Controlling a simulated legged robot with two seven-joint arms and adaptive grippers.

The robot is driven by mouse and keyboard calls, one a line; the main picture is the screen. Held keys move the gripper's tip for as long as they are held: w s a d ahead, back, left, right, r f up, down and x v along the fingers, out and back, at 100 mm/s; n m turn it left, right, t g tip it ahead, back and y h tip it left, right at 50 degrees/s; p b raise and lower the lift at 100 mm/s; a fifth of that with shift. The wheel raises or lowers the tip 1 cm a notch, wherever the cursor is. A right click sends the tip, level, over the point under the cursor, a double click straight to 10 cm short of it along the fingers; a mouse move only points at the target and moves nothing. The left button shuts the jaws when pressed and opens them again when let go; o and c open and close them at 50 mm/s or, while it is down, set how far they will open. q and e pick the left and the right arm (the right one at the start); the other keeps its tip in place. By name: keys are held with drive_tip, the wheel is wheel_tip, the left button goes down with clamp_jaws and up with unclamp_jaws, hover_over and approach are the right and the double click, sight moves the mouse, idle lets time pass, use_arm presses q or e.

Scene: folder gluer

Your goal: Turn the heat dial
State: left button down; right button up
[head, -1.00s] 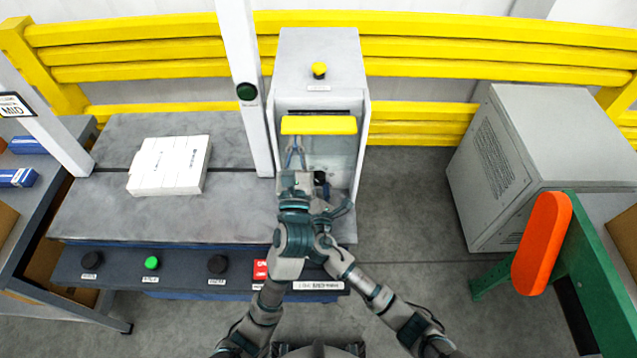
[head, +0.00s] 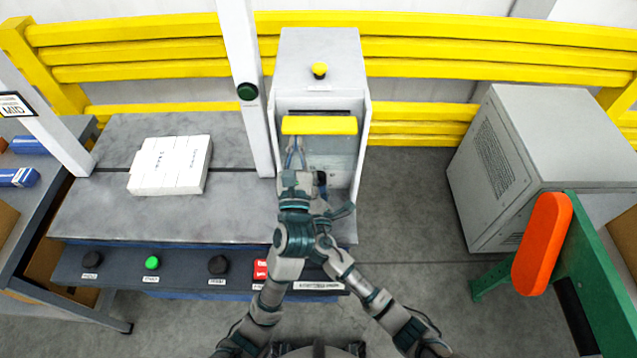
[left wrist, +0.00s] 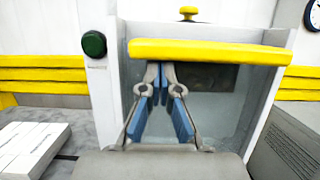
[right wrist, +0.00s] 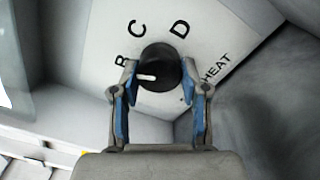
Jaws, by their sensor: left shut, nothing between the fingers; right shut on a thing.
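The heat dial (right wrist: 158,70) is a black round knob with a white pointer line on a pale plate. The letters B, C and D and the word HEAT show around it in the right wrist view. The white line points left, toward the B side. My right gripper (right wrist: 157,88) has its fingers closed on both sides of the dial. In the head view the dial is mostly hidden by my arms. My left gripper (left wrist: 160,70) is shut and empty just under the yellow bar (left wrist: 210,52) of the grey machine; it also shows in the head view (head: 296,140).
The grey cabinet (head: 320,60) carries a yellow button (head: 320,70) on top. A white carton stack (head: 170,165) lies on the grey table at left. Buttons line the front panel (head: 120,270). An orange paddle (head: 542,245) stands at right.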

drive_tip(key=m, duration=0.7)
drive_tip(key=shift+f, duration=0.2)
drive_tip(key=shift+m+h, duration=0.3)
drive_tip(key=shift+m, duration=1.3)
drive_tip(key=shift+f+m, duration=0.2)
drive_tip(key=shift+m, duration=0.1)
drive_tip(key=o, duration=1)
drive_tip(key=shift+o, duration=0.7)
drive_tip(key=shift+r, duration=0.25)
drive_tip(key=s, duration=1.2)
drive_tip(key=shift+d+f, duration=0.15)
drive_tip(key=shift+f, duration=0.15)
